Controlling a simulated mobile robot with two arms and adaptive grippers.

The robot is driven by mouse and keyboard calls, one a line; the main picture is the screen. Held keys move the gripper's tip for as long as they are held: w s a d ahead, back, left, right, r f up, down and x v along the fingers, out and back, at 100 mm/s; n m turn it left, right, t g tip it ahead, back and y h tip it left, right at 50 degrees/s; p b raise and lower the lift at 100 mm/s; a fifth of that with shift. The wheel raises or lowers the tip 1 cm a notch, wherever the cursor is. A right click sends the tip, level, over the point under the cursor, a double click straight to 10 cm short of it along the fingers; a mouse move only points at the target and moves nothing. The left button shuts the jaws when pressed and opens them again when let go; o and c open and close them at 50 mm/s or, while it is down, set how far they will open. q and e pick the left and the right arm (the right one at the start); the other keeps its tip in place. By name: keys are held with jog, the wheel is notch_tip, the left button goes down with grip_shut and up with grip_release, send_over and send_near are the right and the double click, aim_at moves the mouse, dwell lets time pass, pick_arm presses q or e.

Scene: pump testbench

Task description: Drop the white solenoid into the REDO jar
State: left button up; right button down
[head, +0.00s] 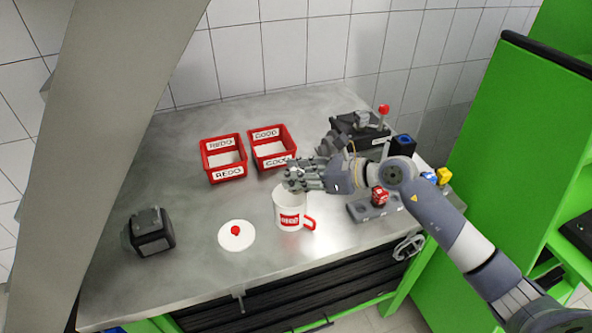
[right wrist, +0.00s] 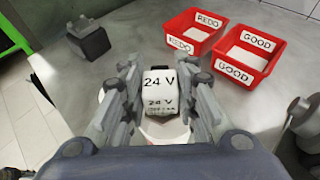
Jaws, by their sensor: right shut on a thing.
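My right gripper (head: 300,178) is above the opening of the REDO jar (head: 291,212), a white mug with a red label and red handle. In the right wrist view its fingers (right wrist: 160,108) are shut on the white solenoid (right wrist: 158,84), a white block marked "24 V". In the head view the fingers hide the solenoid and part of the jar's rim. In the wrist view the solenoid hides most of the white shape below it. The jar's white lid (head: 245,243) with a red knob lies on the bench left of it. My left gripper is not in view.
Red bins marked REDO (head: 226,173) and GOOD (head: 287,160) stand behind the jar on the metal bench (head: 190,270). A black device (head: 150,232) is at the left. A grey fixture (head: 372,210) with a red block (head: 379,196) is right of the jar.

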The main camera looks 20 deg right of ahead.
jog(key=shift+r, duration=0.1)
jog(key=c, duration=1.2)
grip_release()
jog(key=shift+v, duration=6)
